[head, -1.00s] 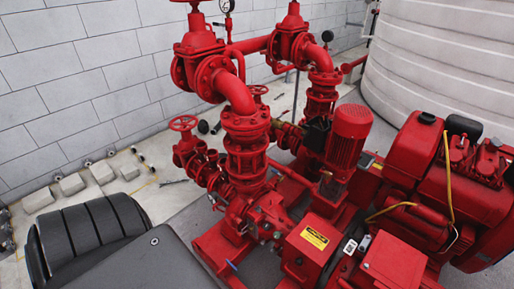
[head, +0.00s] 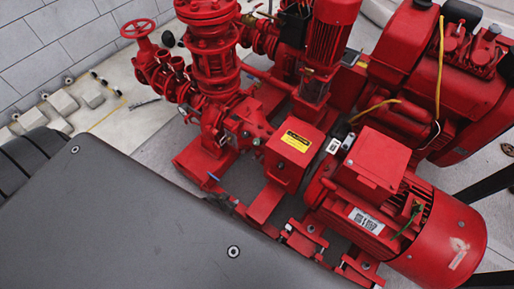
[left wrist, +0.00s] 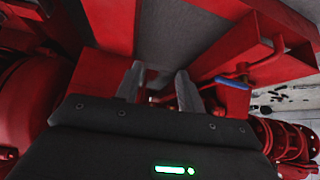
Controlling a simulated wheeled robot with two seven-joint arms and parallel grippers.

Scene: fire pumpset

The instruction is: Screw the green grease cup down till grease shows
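A small green piece (head: 408,222) shows at the side of the red motor (head: 345,205) in the head view; it is too small to tell whether it is the grease cup. No green cup is clear in the left wrist view. My left gripper (left wrist: 158,88) has two grey fingers standing apart, with nothing seen between them. It is close to red steel framework (left wrist: 265,60), left of a blue-handled lever (left wrist: 232,82). In the head view the blue lever (head: 213,177) is by the pump base; the left gripper is mostly hidden there. My right gripper is not in view.
The red pump casing (head: 235,125) and its pipework stand at the back. A red engine (head: 445,85) stands at the back right. A yellow-labelled coupling guard (head: 295,145) sits between pump and motor. Clear floor (head: 150,125) lies left of the pump.

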